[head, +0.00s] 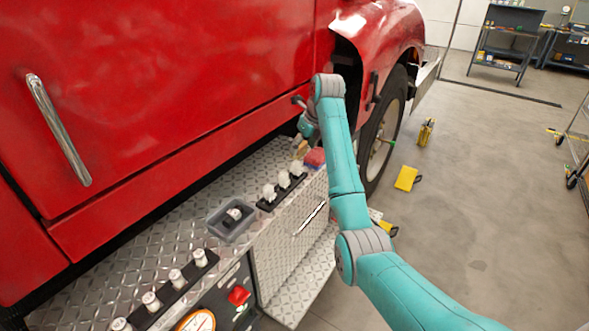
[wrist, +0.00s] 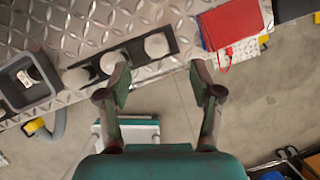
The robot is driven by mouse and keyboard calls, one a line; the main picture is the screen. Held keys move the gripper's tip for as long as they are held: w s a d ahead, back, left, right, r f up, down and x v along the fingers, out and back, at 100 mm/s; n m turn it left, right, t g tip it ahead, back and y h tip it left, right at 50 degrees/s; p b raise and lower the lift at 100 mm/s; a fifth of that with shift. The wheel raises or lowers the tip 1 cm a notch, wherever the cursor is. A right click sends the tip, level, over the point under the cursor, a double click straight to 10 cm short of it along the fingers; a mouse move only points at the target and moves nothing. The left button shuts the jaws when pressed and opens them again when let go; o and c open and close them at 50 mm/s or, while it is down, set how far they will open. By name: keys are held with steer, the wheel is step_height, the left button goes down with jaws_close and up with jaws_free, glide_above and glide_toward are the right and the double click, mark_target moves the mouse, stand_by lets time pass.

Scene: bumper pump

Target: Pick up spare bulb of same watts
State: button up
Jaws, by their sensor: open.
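Three white round bulbs stand in a black holder (head: 266,205) on the diamond-plate step; the middle one (head: 283,180) is between the two others. In the wrist view they show as pale discs: left bulb (wrist: 75,79), middle bulb (wrist: 110,62), right bulb (wrist: 157,45). A grey tray (head: 215,222) beside the holder holds one bulb with a dark base and a label (wrist: 28,77). Any watt marks are too small to read. My gripper (wrist: 161,72) is open and empty, with its left finger appearing close to the middle bulb. My arm mostly hides it in the head view.
A black strip (head: 172,300) with several white-topped pieces lies at the front. The red truck body (head: 160,80) rises behind the step. Yellow items (head: 405,178) lie on the floor.

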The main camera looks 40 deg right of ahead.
mark_target(297, 162)
steer(key=x, duration=0.4)
steer(key=shift+s+a+x, duration=0.15)
steer(key=shift+x, duration=1.15)
steer(key=shift+s+a+x, duration=0.1)
steer(key=shift+s+x, duration=0.1)
steer(key=shift+x, duration=1.1)
steer(key=shift+f, duration=0.15)
steer(key=c, duration=1.1)
